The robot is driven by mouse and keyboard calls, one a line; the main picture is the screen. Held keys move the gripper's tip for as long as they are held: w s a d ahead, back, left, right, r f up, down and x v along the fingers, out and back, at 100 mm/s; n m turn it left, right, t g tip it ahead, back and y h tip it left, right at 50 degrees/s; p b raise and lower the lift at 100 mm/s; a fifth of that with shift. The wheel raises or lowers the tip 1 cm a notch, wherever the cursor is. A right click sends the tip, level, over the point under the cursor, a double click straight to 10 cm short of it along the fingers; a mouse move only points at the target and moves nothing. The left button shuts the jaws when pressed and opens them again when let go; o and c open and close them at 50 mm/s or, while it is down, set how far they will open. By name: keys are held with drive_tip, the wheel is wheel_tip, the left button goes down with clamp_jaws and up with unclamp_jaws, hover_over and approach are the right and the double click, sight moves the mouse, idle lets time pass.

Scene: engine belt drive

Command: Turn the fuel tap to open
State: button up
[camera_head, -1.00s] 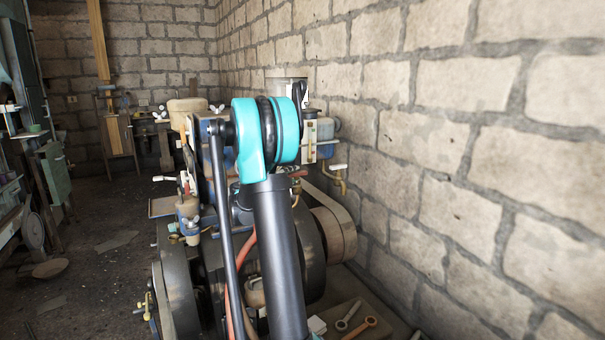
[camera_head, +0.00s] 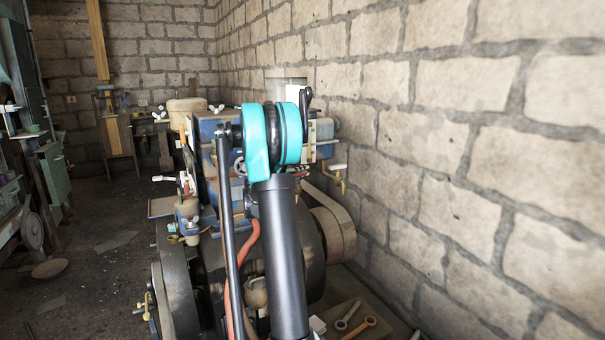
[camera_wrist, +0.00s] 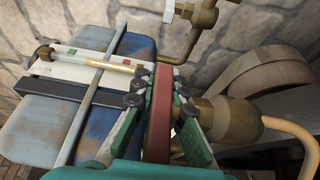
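In the wrist view, a brass tap (camera_wrist: 202,16) with a white handle (camera_wrist: 168,10) stands on a pipe by the wall, beyond my fingertips. A brass fitting with a white handle on a pipe also shows in the head view (camera_head: 338,168), right of my arm; I cannot tell its setting. My gripper (camera_wrist: 163,92) has its green fingers on either side of a reddish bar (camera_wrist: 159,115). I cannot tell whether they touch it or what the bar belongs to. My arm hides the gripper in the head view.
A blue tank (camera_wrist: 50,125) with a white gauge plate (camera_wrist: 95,66) lies left of my gripper in the wrist view. A brass bowl (camera_wrist: 232,122) with a copper pipe is close on the right. The stone wall (camera_head: 450,170) bounds the right side. Wrenches (camera_head: 360,328) lie low.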

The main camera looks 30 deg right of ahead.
clamp_jaws()
drive_tip(key=shift+n+t, duration=0.3)
drive_tip(key=shift+t, duration=0.2)
drive_tip(key=n+t+y, duration=0.3)
drive_tip(key=w+a+n+t+y, duration=0.1)
drive_tip(key=n+t+y, duration=0.2)
drive_tip(key=w+a+n+t+y, duration=0.1)
drive_tip(key=n+t+y, duration=0.2)
drive_tip(key=y, duration=0.1)
drive_tip(key=shift+t, duration=0.4)
drive_tip(key=n+y, duration=0.1)
drive_tip(key=y, duration=0.1)
drive_tip(key=a+n+t+y, duration=0.1)
drive_tip(key=n+y, duration=0.1)
drive_tip(key=y, duration=0.1)
drive_tip(key=n+y, duration=0.2)
drive_tip(key=y, duration=0.1)
drive_tip(key=shift+w+a, duration=0.2)
drive_tip(key=shift+a, duration=0.1)
drive_tip(key=shift+s+a+n+g+y, duration=0.15)
drive_tip(key=shift+a+n+y, duration=0.2)
drive_tip(key=shift+n+y, duration=0.7)
drive_tip(key=shift+w+a+n+g+y, duration=0.25)
drive_tip(key=shift+n+y, duration=0.4)
drive_tip(key=shift+y, duration=0.7)
drive_tip(key=o, duration=0.7)
unclamp_jaws()
drive_tip(key=shift+c, duration=0.2)
